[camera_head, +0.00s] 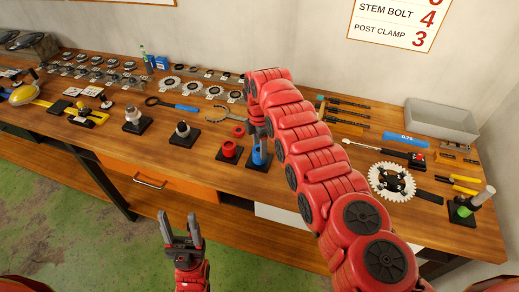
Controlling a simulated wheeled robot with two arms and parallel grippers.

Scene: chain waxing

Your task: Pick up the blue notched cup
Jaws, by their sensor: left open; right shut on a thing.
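The blue notched cup (258,163) stands on a dark square base on the workbench, right of a similar red cup (230,150). My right gripper (260,143) reaches down onto the blue cup from above, at the end of the red arm, and is shut on it. The fingers partly hide the cup's top, and I cannot see whether it is clear of its base. My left gripper (181,230) is open and empty, pointing up in front of the bench's front edge.
An orange drawer (150,180) is below.

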